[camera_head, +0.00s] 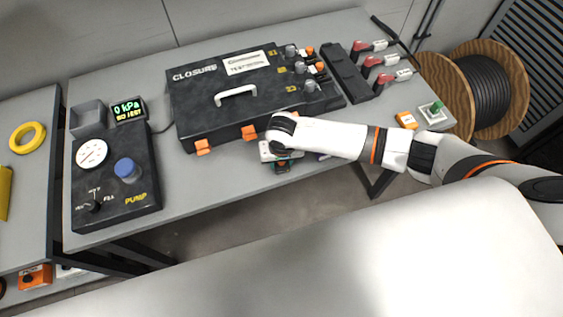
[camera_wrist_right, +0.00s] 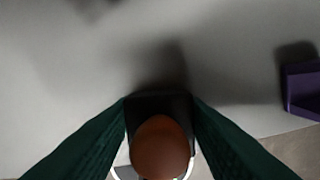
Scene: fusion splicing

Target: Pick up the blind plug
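In the right wrist view, a rounded orange-brown piece with a dark block behind it, which looks like the blind plug (camera_wrist_right: 161,148), sits between the two dark green fingers of my right gripper (camera_wrist_right: 160,102). The fingers press against both sides of the dark block. A shadow falls on the grey surface just beyond it. In the head view my right gripper (camera_head: 282,167) points down at the bench's front edge, in front of the closure case (camera_head: 200,95). The plug is hidden or too small to make out there. My left gripper is not in view.
A purple block (camera_wrist_right: 303,87) lies to the right in the wrist view. The pump unit (camera_head: 118,180) stands on the left of the bench (camera_head: 215,180). Red-handled tools (camera_head: 372,62), an orange box (camera_head: 406,120) and a cable reel (camera_head: 490,90) are at the right.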

